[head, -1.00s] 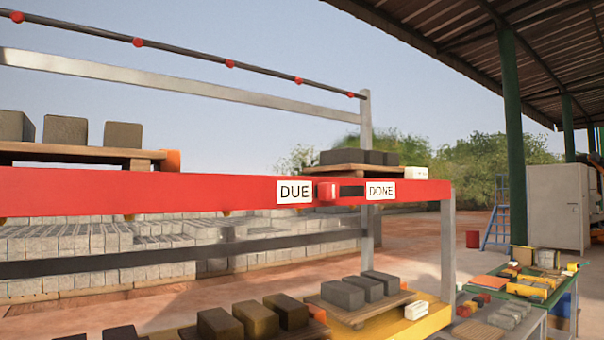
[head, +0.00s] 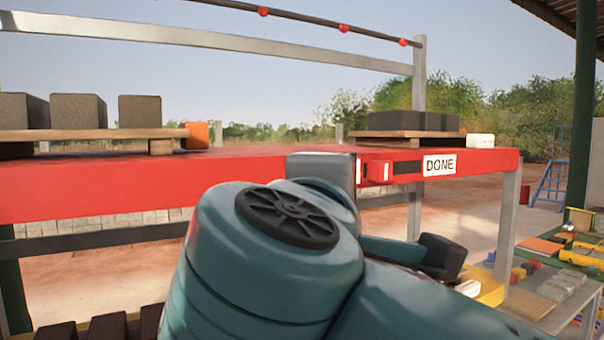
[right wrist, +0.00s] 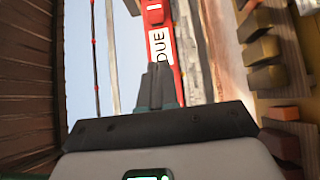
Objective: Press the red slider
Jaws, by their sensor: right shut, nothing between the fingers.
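In the right wrist view the slider (right wrist: 153,14) shows near the top edge, above the DUE label (right wrist: 161,46). My right gripper (right wrist: 160,78) is shut and empty, its dark fingers pointing toward the rail near the DUE label. My left gripper is not in view.
Dark blocks stand on a wooden pallet (head: 95,134) above the rail at left, with an orange block (head: 196,134) at its end. More blocks sit on a pallet (head: 395,134) at right, beside a white block (head: 480,140). A cluttered table stands lower right.

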